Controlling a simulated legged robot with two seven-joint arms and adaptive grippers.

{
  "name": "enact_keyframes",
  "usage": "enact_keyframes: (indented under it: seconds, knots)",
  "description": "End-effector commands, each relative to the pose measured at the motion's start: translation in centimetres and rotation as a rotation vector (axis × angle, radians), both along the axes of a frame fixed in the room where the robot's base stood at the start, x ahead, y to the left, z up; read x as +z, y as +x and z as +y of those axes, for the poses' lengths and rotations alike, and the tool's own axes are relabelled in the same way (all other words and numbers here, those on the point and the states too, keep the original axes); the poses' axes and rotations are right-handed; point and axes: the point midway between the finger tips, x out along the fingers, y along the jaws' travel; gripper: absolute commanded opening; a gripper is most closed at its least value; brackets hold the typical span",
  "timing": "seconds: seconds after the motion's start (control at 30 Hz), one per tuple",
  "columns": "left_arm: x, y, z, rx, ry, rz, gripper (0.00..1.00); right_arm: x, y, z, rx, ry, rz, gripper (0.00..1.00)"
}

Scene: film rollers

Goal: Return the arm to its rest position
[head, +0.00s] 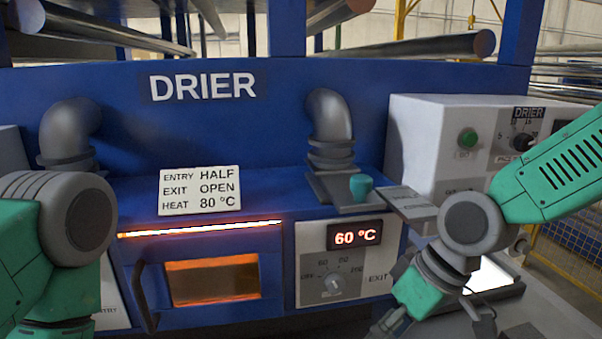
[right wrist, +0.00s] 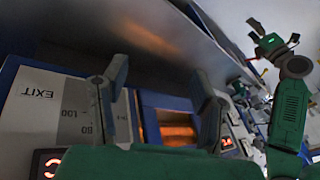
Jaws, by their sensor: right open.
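My right gripper (head: 388,324) hangs low in front of the drier's right panel in the head view, partly cut off by the bottom edge. In the right wrist view its two fingers (right wrist: 163,95) stand wide apart with nothing between them. My left arm (head: 58,245) is at the left edge of the head view, its gripper out of that frame. My left gripper (right wrist: 274,38) shows small at the upper right of the right wrist view, its fingers spread. The blue drier (head: 275,110) stands ahead, with a glowing window (head: 213,280).
A sign (head: 200,190) reads ENTRY HALF, EXIT OPEN, HEAT 80 °C. The display (head: 355,234) reads 60 °C above a dial (head: 333,284). A teal knob (head: 361,187) sits by the right pipe (head: 328,125). A dark door handle (head: 146,295) juts out. A white control box (head: 435,135) stands right.

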Motion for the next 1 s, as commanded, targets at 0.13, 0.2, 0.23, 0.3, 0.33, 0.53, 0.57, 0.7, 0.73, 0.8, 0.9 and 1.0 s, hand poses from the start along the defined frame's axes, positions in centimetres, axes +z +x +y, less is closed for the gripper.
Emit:
enact_keyframes:
  seconds: [0.13, 0.2, 0.23, 0.3, 0.33, 0.53, 0.57, 0.7, 0.73, 0.8, 0.9, 1.0]
  knots:
    - [-3.6, 0.0, 0.0, 0.0, 0.0, 0.0, 0.54, -12.7, -3.2, -1.3, -0.144, -0.015, 0.106, 0.54]
    - [-4.8, 0.0, 0.0, 0.0, 0.0, 0.0, 0.54, -17.6, -5.1, -2.3, -0.216, -0.034, 0.138, 0.54]
    - [-5.4, 0.0, 0.0, 0.0, 0.0, 0.0, 0.54, -19.6, -5.9, -2.8, -0.246, -0.045, 0.149, 0.54]
    - [-6.5, 0.0, 0.0, 0.0, 0.0, 0.0, 0.54, -23.9, -8.0, -4.2, -0.314, -0.075, 0.17, 0.54]
    - [-7.0, 0.0, 0.0, 0.0, 0.0, 0.0, 0.54, -25.6, -8.9, -4.8, -0.341, -0.089, 0.176, 0.54]
    - [-10.1, 0.0, 0.0, 0.0, 0.0, 0.0, 0.54, -34.8, -14.9, -9.6, -0.491, -0.209, 0.186, 0.54]
    - [-10.5, 0.0, 0.0, 0.0, 0.0, 0.0, 0.54, -35.9, -15.7, -10.3, -0.508, -0.229, 0.182, 0.54]
    - [-12.0, 0.0, 0.0, 0.0, 0.0, 0.0, 0.54, -39.3, -19.0, -13.4, -0.563, -0.31, 0.159, 0.54]
    - [-12.2, 0.0, 0.0, 0.0, 0.0, 0.0, 0.54, -39.8, -19.4, -14.0, -0.571, -0.324, 0.152, 0.54]
    - [-12.6, 0.0, 0.0, 0.0, 0.0, 0.0, 0.54, -40.5, -20.3, -14.9, -0.585, -0.349, 0.14, 0.54]
    - [-12.8, 0.0, 0.0, 0.0, 0.0, 0.0, 0.54, -40.9, -20.9, -15.7, -0.595, -0.367, 0.127, 0.54]
    - [-12.7, 0.0, 0.0, 0.0, 0.0, 0.0, 0.54, -40.9, -21.0, -15.8, -0.598, -0.37, 0.124, 0.54]
